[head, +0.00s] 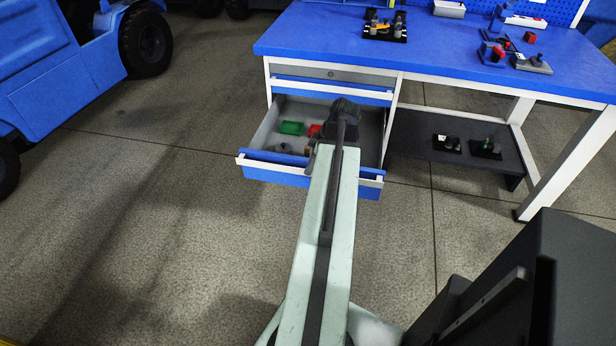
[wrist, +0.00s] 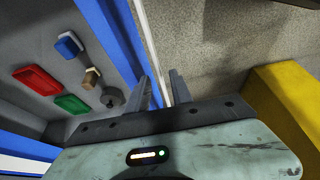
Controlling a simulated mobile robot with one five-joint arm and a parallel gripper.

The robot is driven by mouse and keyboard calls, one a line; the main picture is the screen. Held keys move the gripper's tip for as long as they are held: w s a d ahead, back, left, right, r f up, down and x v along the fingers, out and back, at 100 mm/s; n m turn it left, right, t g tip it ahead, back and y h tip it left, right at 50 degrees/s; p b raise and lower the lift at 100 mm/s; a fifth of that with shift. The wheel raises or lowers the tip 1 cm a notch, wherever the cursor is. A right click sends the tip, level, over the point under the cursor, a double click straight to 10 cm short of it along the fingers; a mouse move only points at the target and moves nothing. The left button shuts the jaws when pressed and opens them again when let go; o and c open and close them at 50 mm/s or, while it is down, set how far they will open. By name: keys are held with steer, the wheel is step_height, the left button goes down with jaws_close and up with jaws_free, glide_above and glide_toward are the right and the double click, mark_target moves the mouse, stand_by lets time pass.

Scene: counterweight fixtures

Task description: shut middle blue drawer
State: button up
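The blue drawer (head: 262,176) stands pulled out far from the cabinet under the bench, below a shut blue drawer (head: 292,92). Its front has a white handle edge; my arm hides the middle of it in the head view. In the wrist view the blue front (wrist: 104,30) and white edge (wrist: 148,45) run up the picture. My gripper (wrist: 163,90) is at this edge, fingers apart, with the white edge showing between them. I cannot tell whether they touch it. Nothing is held.
In the drawer lie a green bin (head: 291,128), a red bin (head: 313,130) and small parts. The blue bench (head: 460,60) carries trays and parts. A dark shelf (head: 415,145) is right of the drawer. A blue vehicle (head: 70,75) stands at left. The floor before the drawer's left side is clear.

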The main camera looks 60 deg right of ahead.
steer(key=shift+b+x, duration=0.4)
steer(key=shift+x, duration=0.65)
steer(key=shift+r, duration=0.1)
jaws_close()
stand_by(0.4)
